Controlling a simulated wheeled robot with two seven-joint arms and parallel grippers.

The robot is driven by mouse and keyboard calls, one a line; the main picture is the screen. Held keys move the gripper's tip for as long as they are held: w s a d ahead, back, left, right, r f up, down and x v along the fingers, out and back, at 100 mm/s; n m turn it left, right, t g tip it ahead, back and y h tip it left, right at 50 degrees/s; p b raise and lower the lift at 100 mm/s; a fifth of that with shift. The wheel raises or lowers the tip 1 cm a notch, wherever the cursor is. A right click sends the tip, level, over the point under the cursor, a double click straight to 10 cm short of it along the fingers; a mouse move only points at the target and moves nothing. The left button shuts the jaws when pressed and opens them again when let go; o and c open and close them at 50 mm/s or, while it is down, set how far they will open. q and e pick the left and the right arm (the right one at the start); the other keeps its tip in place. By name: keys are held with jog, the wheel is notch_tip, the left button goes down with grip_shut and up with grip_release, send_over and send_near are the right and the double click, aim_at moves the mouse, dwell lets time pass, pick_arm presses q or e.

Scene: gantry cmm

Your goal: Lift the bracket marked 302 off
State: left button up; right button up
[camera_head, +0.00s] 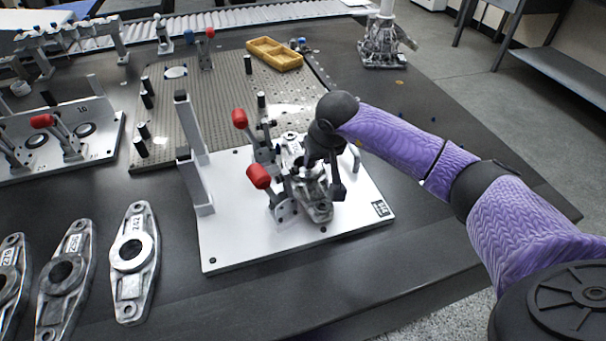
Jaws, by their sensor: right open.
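A grey metal bracket (320,211) lies in the white fixture plate (237,240), among red-handled toggle clamps (258,177). My right gripper (322,178) is over this bracket, pointing down, with its fingers apart. It covers the middle of the bracket, so I cannot read a number on it, and I cannot tell whether the fingers touch it. Three loose brackets lie on the dark table at the lower left; the nearest to the fixture (133,264) seems to read 242. My left gripper is not in view.
Behind is a perforated plate (205,105) with black posts and a yellow tray (274,54). Another clamp fixture (68,160) is at the left. The table is clear right of the fixture.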

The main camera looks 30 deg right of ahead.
jog(key=shift+r, duration=0.1)
grip_shut()
dwell(0.8)
dwell(0.4)
jog(key=shift+w+r, duration=0.1)
